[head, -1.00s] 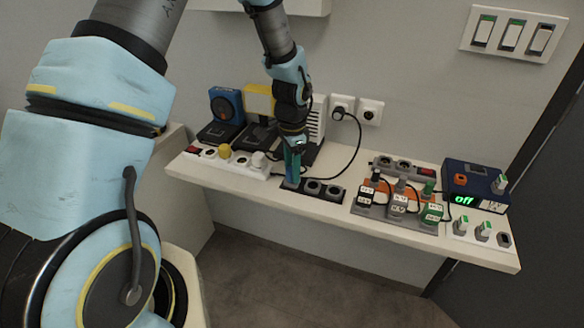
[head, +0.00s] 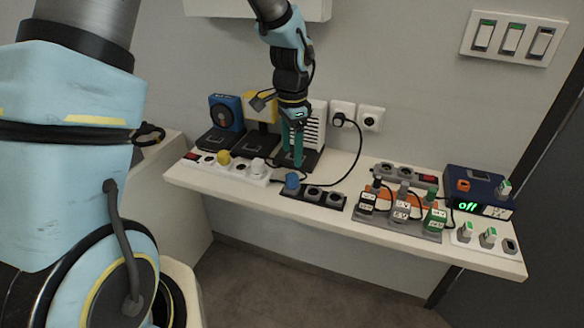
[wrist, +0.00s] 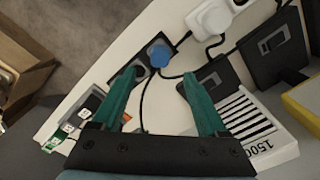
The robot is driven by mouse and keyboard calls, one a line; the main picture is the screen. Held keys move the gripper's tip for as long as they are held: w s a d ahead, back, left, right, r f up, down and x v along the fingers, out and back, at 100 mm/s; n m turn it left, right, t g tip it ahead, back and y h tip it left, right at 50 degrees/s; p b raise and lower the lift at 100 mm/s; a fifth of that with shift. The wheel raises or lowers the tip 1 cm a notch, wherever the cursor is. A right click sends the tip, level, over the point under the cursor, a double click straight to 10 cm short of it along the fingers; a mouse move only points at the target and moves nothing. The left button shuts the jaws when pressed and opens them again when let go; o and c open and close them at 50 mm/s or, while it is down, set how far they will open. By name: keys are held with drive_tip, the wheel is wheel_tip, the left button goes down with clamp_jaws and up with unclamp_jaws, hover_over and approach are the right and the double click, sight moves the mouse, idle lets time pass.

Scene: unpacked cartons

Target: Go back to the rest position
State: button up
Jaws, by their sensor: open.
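My gripper (head: 294,160) hangs above the back of the white shelf, with its green fingers pointing down. In the wrist view my gripper (wrist: 158,100) has its two fingers spread apart with nothing between them. A blue plug (head: 292,181) sits in the left socket of the black socket strip (head: 326,197). The blue plug also shows in the wrist view (wrist: 159,54), beyond the fingertips and apart from them.
A white power strip (head: 232,166) lies left of the black strip. Dark-based devices and a white vented box (head: 316,122) stand behind. Coloured plugs fill a grey strip (head: 398,224) at right, near a blue box (head: 478,188) reading "off". Wall sockets (head: 355,116) are behind.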

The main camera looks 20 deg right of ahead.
drive_tip(key=w+a+r+n, duration=0.1)
drive_tip(key=a+r+n, duration=0.3)
drive_tip(key=a, duration=0.5)
drive_tip(key=a+r+n, duration=0.2)
drive_tip(key=a+n, duration=0.3)
drive_tip(key=a, duration=0.5)
drive_tip(key=s+a+n+t, duration=0.1)
drive_tip(key=s+a+n, duration=0.4)
drive_tip(key=a, duration=0.6)
drive_tip(key=n, duration=0.2)
drive_tip(key=shift+n+t, duration=0.3)
drive_tip(key=shift+n, duration=0.1)
